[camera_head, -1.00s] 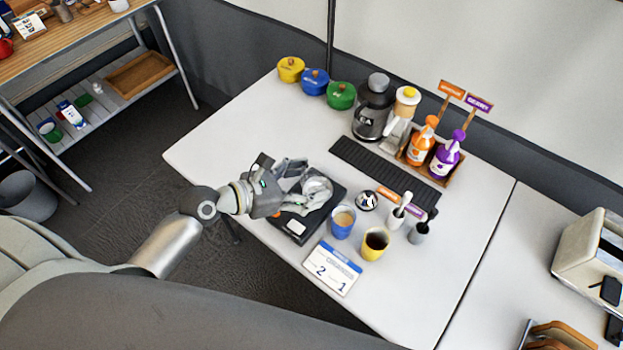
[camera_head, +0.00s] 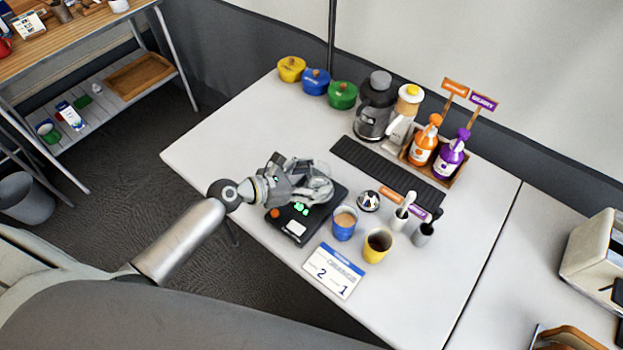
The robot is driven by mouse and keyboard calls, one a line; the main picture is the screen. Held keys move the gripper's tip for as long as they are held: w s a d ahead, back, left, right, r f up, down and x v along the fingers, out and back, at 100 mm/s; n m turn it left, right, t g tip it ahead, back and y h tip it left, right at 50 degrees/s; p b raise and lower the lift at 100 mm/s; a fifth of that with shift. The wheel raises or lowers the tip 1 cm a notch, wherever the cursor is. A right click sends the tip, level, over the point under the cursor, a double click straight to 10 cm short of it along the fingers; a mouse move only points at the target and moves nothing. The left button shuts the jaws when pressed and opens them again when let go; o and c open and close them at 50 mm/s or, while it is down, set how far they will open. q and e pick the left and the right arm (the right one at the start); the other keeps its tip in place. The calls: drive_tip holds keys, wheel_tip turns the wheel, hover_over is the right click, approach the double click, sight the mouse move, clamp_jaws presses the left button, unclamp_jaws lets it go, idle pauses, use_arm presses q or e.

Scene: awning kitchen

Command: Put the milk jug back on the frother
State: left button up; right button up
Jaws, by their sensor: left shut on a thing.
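My left gripper (camera_head: 314,180) is shut on a shiny silvery jug (camera_head: 321,191), which its fingers partly hide. They are over the far part of a flat black device (camera_head: 281,222) with an orange button, lit green marks and a white label. I cannot tell whether the jug touches this device or hangs just above it. I cannot tell for sure which is the frother. My right gripper is not in view.
A black slatted mat (camera_head: 375,165) lies behind. Orange (camera_head: 421,149) and purple (camera_head: 448,159) bottles stand in a wooden tray. The table's left part is clear.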

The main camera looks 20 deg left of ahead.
use_arm(q)
drive_tip(key=shift+f, duration=0.1)
drive_tip(key=o, duration=1.2)
drive_tip(key=shift+s+a+r, duration=0.15)
drive_tip(key=shift+r, duration=0.05)
drive_tip(key=v, duration=1)
drive_tip(key=shift+b, duration=0.4)
drive_tip(key=shift+v, duration=0.8)
